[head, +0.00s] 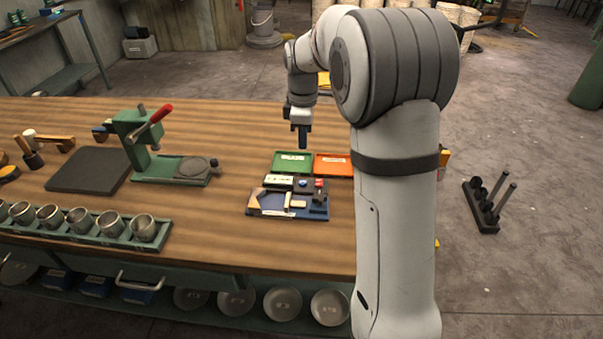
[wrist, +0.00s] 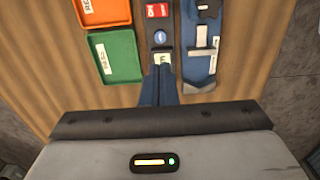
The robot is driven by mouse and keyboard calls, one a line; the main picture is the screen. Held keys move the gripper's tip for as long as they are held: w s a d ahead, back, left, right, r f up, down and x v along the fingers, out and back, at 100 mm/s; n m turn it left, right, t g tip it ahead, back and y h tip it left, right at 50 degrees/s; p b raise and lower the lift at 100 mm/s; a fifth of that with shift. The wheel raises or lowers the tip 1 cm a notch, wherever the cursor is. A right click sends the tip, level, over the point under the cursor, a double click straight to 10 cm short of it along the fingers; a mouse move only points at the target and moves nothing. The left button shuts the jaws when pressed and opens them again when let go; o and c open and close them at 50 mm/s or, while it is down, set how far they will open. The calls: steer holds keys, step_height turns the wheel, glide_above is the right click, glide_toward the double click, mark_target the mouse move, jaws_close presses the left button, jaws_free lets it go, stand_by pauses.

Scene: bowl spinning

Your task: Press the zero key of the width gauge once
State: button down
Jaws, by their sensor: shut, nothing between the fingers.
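The width gauge appears as a blue base (head: 262,210) with pale metal jaws, beside a dark strip, at the right front of the bench. In the wrist view the blue base (wrist: 198,70) is right of the dark strip (wrist: 149,35). The strip carries a red labelled part (wrist: 157,10), a round blue key (wrist: 160,37) and a white labelled part (wrist: 164,58). Which one is the zero key is not readable. My gripper (head: 302,147) is shut and empty, pointing down. Its fingertips (wrist: 160,70) appear just short of the white part, partly covering it; their height is unclear.
A green tray (head: 292,170) and an orange tray (head: 333,174) lie behind the gauge. A green press (head: 137,125) with a red lever stands left. A rack of metal cups (head: 85,238) lines the front edge. Bare wood lies between press and gauge.

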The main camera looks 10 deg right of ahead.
mark_target(303, 183)
step_height(303, 183, down, 12)
steer(key=shift+r+p, duration=0.1)
steer(key=shift+p, duration=0.5)
steer(key=shift+f+b, duration=0.7)
steer(key=shift+f, duration=0.15)
steer(key=shift+s+f, duration=0.25)
steer(key=shift+s, duration=0.05)
step_height(303, 183, up, 15)
steer(key=p, duration=0.1)
steer(key=shift+w, duration=0.25)
